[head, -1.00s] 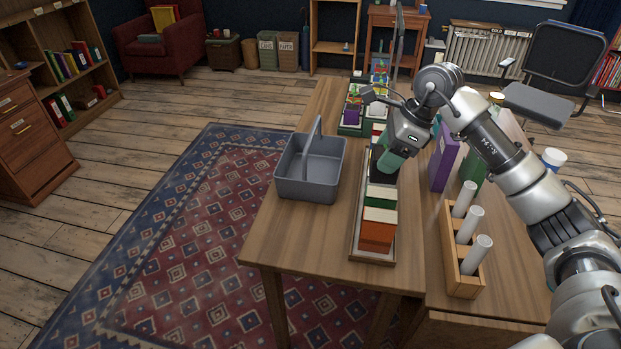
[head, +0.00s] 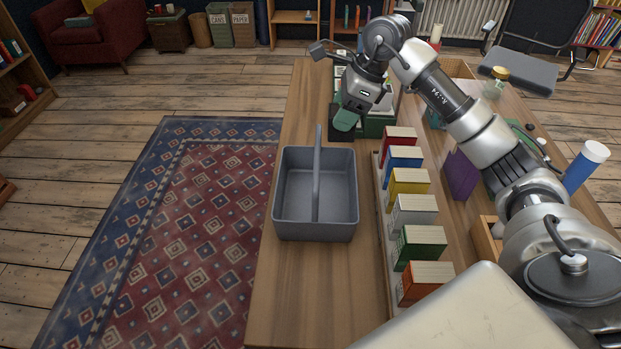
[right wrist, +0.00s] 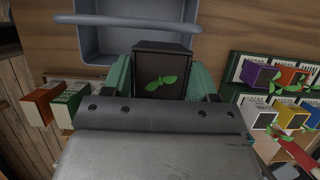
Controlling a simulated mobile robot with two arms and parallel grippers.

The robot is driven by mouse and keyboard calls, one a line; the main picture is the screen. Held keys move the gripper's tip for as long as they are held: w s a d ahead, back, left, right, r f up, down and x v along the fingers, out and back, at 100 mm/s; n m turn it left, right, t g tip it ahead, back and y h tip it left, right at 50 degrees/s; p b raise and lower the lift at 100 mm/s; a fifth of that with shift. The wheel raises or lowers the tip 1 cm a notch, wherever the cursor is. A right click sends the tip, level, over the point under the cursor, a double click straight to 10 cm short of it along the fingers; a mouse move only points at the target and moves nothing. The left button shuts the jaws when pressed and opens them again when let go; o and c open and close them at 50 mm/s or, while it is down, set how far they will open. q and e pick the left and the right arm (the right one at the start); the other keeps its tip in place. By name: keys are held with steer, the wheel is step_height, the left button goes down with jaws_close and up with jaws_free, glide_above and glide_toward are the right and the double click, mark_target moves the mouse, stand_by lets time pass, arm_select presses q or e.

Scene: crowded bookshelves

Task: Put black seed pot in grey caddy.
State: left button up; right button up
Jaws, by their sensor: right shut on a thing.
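The black seed pot (right wrist: 161,62), with a small green seedling, is between the green finger pads of my right gripper (right wrist: 160,80) in the right wrist view. In the head view my right gripper (head: 345,120) is shut on it just beyond the far side of the grey caddy (head: 283,228); the pot shows only as a dark patch there. The caddy is an open box with an upright handle across its middle. It looks empty in the head view. It also shows at the top of the right wrist view (right wrist: 95,45). My left gripper is out of view.
A row of coloured books (head: 412,215) stands right of the caddy. Trays with several coloured seedling pots (right wrist: 285,95) show in the right wrist view. A purple upright thing (head: 461,175) stands farther right. The table is bare in front of the caddy.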

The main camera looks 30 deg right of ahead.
steer(key=f, duration=1.4)
steer(key=shift+s, duration=0.3)
step_height(320, 180, down, 3)
steer(key=shift+f, duration=0.3)
steer(key=o, duration=1)
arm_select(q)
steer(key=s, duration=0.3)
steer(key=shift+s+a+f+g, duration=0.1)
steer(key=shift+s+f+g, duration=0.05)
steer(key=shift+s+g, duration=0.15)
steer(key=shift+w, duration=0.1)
arm_select(e)
steer(key=shift+r, duration=0.15)
